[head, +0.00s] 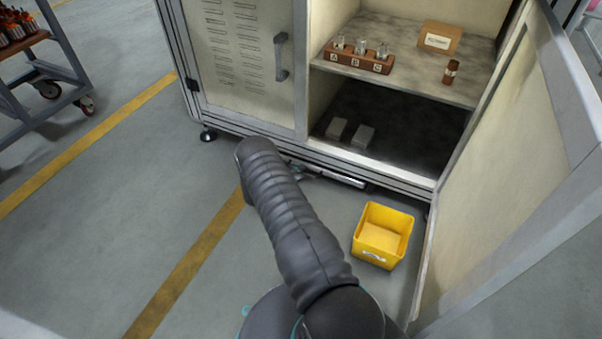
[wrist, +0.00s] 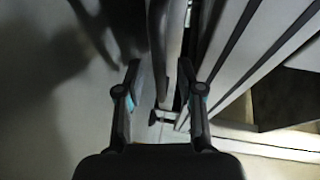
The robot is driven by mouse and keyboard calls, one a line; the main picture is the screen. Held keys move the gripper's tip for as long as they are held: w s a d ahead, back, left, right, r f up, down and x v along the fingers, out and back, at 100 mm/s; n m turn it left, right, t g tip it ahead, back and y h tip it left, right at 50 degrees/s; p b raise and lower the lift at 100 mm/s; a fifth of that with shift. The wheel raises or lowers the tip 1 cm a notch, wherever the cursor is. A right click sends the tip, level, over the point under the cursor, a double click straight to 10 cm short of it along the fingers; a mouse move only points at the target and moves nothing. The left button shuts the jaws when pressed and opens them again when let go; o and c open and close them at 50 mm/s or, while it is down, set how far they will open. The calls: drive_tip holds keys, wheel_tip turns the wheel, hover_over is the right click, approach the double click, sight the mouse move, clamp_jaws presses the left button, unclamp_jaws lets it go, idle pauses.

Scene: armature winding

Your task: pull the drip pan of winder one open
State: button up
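The winder's cabinet stands at the upper middle of the head view, its right door swung open. Under its bottom edge a light metal bar (head: 340,178), which looks like the drip pan's front or handle, lies close to the floor. My arm reaches down to its left part and hides some of it. My gripper is mostly hidden in the head view. In the wrist view my gripper (wrist: 159,66) is open, and a long bar (wrist: 167,45) runs between and beyond its fingers. I cannot tell whether the fingers touch it.
A yellow bin (head: 383,236) stands on the floor right of my arm, near the open door (head: 505,170). The closed left door (head: 245,60) has a grey handle. A cart (head: 50,75) stands at the far left. The floor left of my arm is clear.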

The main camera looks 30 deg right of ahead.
drive_tip(key=shift+w+d+f, duration=0.1)
drive_tip(key=shift+d, duration=0.35)
clamp_jaws()
